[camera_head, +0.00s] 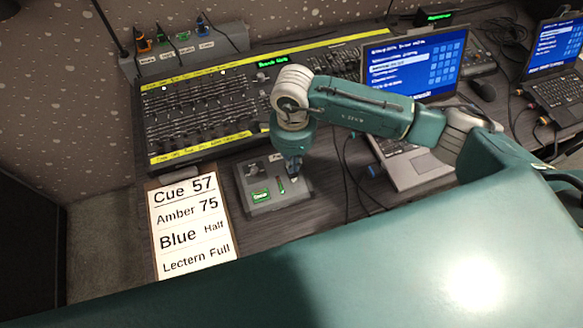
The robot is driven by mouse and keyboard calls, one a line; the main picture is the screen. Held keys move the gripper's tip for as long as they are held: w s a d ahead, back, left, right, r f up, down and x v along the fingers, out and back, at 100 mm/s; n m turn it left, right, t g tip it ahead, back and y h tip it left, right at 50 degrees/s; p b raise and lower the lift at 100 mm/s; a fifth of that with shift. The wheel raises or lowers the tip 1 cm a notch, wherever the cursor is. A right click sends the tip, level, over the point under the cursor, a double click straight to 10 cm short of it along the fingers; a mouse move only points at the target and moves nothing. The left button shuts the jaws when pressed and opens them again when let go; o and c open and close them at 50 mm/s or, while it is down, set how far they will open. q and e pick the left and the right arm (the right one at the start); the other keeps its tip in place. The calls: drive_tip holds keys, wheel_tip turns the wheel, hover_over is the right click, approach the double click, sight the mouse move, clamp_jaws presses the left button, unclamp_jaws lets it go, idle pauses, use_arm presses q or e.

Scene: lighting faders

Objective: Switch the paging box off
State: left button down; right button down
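A small grey box (281,203), which I take to be the paging box, sits on the desk in front of the fader console. Its sloped top has a green lit label or button at the left and a green upright strip near the middle. My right gripper (294,176) points down over the box's right half and hides part of its top. I cannot tell whether the fingertips touch the box, nor whether they are open or shut. Any switch under the gripper is hidden. My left gripper is out of view.
The fader console (200,112) with yellow label strips lies behind. A clipboard sheet (190,228) reading Cue 57 lies left of the box. A laptop (415,171) stands to the right, partly behind my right arm, with loose cables between. A second laptop (556,92) is farther right.

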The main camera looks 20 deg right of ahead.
drive_tip(key=shift+f+b, duration=1.25)
idle(1.0)
drive_tip(key=shift+r, duration=0.15)
drive_tip(key=shift+r+p, duration=0.5)
drive_tip(key=shift+r, duration=0.15)
drive_tip(key=shift+r+p, duration=1.3)
drive_tip(key=shift+r, duration=1.45)
drive_tip(key=shift+f, duration=0.1)
